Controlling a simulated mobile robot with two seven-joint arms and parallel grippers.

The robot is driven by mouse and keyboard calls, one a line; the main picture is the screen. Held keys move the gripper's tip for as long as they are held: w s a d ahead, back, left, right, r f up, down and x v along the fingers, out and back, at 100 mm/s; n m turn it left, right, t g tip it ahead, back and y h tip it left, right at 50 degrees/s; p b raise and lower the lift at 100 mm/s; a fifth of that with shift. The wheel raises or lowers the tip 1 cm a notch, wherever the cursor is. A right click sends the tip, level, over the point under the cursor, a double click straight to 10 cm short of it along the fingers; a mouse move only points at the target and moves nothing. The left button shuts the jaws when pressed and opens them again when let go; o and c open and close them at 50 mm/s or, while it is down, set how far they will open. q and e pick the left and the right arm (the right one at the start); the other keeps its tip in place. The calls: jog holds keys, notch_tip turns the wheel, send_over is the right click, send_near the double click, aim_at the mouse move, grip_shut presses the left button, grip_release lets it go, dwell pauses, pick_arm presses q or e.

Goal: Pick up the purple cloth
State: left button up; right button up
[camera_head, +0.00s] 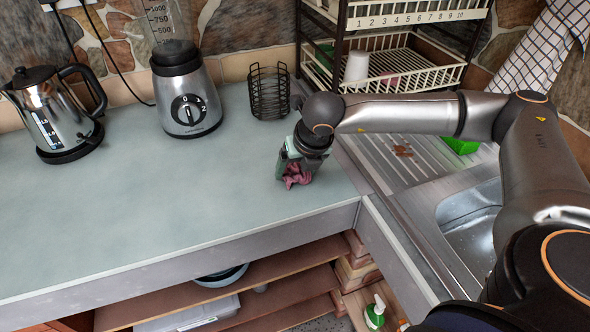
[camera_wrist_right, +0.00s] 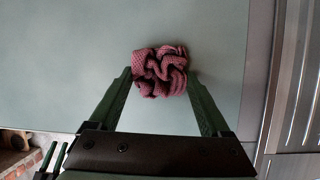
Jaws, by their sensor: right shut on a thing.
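The purple cloth (camera_head: 297,175) is a small crumpled bundle at the right end of the grey-green counter, near its front edge. My right gripper (camera_head: 291,176) reaches down over it, and the cloth shows at the fingertips. In the right wrist view the bunched cloth (camera_wrist_right: 160,71) sits between the two green fingers (camera_wrist_right: 160,82), which are shut on it. Whether the cloth still touches the counter (camera_head: 150,210) is hard to tell.
A black wire basket (camera_head: 269,92), a blender (camera_head: 187,95) and a kettle (camera_head: 55,115) stand along the back. A dish rack (camera_head: 400,65) and a metal sink (camera_head: 470,215) are to the right. The counter's left and middle front are clear.

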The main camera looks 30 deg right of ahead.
jog(key=shift+r, duration=0.1)
jog(key=shift+r, duration=0.6)
jog(key=s+a+r+b, duration=0.2)
jog(key=s+a+r, duration=0.6)
jog(key=a+r, duration=0.3)
jog(key=shift+s+r, duration=0.3)
jog(key=shift+s, duration=0.05)
jog(key=o, duration=0.8)
jog(key=c, duration=0.7)
